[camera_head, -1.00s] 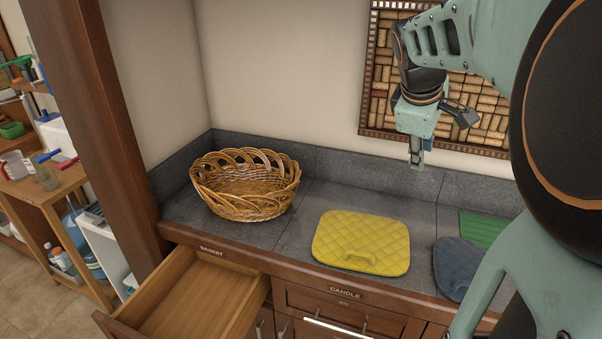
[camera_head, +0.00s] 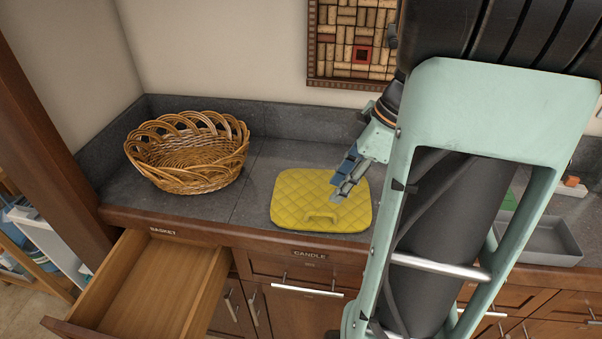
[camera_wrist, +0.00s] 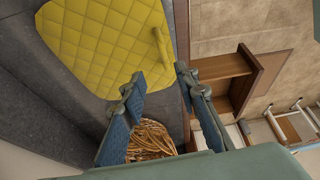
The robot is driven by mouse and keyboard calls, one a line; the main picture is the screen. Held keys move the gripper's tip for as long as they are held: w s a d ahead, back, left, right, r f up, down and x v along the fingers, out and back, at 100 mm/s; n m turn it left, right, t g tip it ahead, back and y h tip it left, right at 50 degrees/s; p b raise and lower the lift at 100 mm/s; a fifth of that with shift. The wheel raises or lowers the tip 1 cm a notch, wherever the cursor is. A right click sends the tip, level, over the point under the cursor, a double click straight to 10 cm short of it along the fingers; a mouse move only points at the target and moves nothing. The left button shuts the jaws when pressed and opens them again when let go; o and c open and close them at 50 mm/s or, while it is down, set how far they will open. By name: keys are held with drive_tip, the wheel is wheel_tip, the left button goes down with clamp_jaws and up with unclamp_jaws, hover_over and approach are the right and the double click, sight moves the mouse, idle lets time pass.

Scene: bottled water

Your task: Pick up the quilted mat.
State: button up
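The yellow quilted mat (camera_head: 290,203) lies flat on the dark stone counter, with a raised loop handle (camera_head: 321,216) near its front edge. My gripper (camera_head: 339,193) points down over the mat's right part and seems to be above it, not touching. In the wrist view the mat (camera_wrist: 95,45) fills the upper left, with its handle (camera_wrist: 161,47) at its right side. The two blue-padded fingers (camera_wrist: 160,76) are apart with nothing between them. The handle lies beyond the fingertips.
A wicker basket (camera_head: 188,160) stands on the counter left of the mat. An open, empty drawer (camera_head: 150,290) juts out at the front left. A grey tray (camera_head: 548,240) is at the right. A cork board (camera_head: 352,45) hangs on the wall. Counter between basket and mat is clear.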

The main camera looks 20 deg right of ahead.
sight(322, 212)
drive_tip(key=x, duration=0.7)
drive_tip(key=shift+s+a+f+p, duration=0.15)
drive_tip(key=shift+s+a+p, duration=0.05)
drive_tip(key=shift+s+p, duration=0.2)
drive_tip(key=shift+w+a+f, duration=0.1)
drive_tip(key=shift+w+f, duration=0.05)
drive_tip(key=shift+f, duration=0.3)
clamp_jaws()
